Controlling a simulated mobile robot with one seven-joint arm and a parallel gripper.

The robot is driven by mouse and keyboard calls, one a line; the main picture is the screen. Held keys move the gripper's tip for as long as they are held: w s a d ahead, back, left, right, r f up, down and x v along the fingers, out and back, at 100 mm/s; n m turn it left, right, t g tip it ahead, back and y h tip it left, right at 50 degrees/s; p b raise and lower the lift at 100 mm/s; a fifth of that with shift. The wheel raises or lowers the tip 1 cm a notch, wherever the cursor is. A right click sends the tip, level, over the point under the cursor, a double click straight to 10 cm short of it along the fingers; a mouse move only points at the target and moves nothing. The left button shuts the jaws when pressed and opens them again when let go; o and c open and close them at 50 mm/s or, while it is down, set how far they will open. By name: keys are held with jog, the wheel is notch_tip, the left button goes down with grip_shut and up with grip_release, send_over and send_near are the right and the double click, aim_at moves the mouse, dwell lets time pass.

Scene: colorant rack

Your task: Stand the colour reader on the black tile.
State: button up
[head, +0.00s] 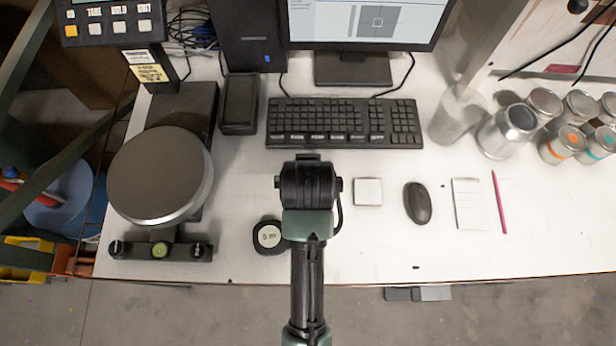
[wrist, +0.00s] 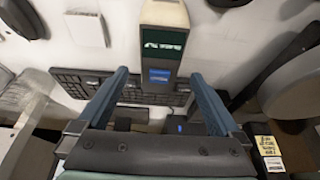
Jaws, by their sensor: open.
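The colour reader (wrist: 163,45) shows in the wrist view as an upright-looking block with a pale end, a dark green face and a small blue screen. My gripper (wrist: 160,76) is open, its two blue fingers spread left and right of the reader's lower part with a gap on each side. I cannot tell how far the fingertips are from it in depth. In the head view my gripper (head: 308,163) is in front of the keyboard, and my arm hides the reader. I cannot make out a black tile in either view.
A white square tile (head: 368,191) and a mouse (head: 417,203) lie right of my gripper. A tape measure (head: 269,238) is close on its left. The keyboard (head: 345,122) is behind; a round scale (head: 160,175) stands left, cans (head: 507,132) right. The front right bench is mostly clear.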

jog(key=v, duration=0.4)
jog(key=shift+r, duration=0.2)
jog(key=w+r+t, duration=0.4)
jog(key=r, duration=0.5)
jog(key=w+r+t, duration=0.3)
jog(key=w+r, duration=0.2)
jog(key=r, duration=0.4)
jog(key=w+r+t, duration=0.4)
jog(key=r, duration=0.5)
jog(key=s+r+t, duration=0.3)
jog(key=r+t, duration=0.1)
jog(key=r, duration=0.6)
jog(key=s+r+t, duration=0.4)
jog(key=r, duration=0.7)
jog(key=s+r+t, duration=0.3)
jog(key=s+r, duration=0.1)
jog(key=r, duration=0.7)
jog(key=shift+s+t, duration=0.2)
jog(key=shift+t, duration=0.2)
jog(key=shift+d, duration=0.1)
